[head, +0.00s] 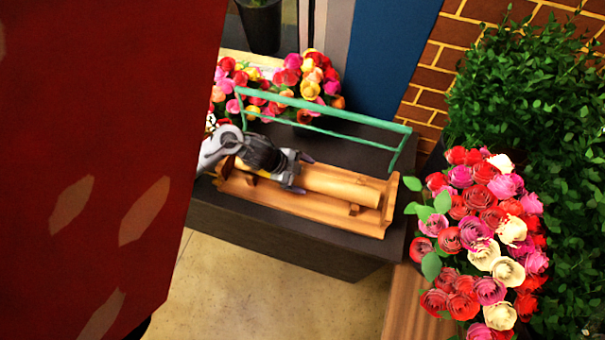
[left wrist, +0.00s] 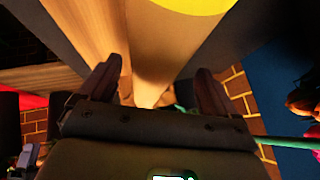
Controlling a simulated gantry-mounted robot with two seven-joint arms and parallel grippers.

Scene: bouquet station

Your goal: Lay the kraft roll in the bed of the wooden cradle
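The wooden cradle (head: 285,200) stands on a dark bench, with an upright board at its right end. The tan kraft roll (head: 342,184) lies lengthwise along the cradle and appears to rest in its bed; its left part is hidden by my gripper. My left gripper (head: 299,173) is over the roll's left part, fingers spread on either side. In the left wrist view the roll (left wrist: 165,50) runs between the open fingers (left wrist: 155,85), with visible gaps beside it. Its contact with the bed is not clearly visible. My right gripper is not in view.
A green rail (head: 330,113) stands behind the cradle. Paper-like flowers (head: 275,85) are behind it, and more flowers (head: 485,235) stand at right by leafy bushes (head: 540,110). A large red panel (head: 90,130) blocks the left side. The floor in front is clear.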

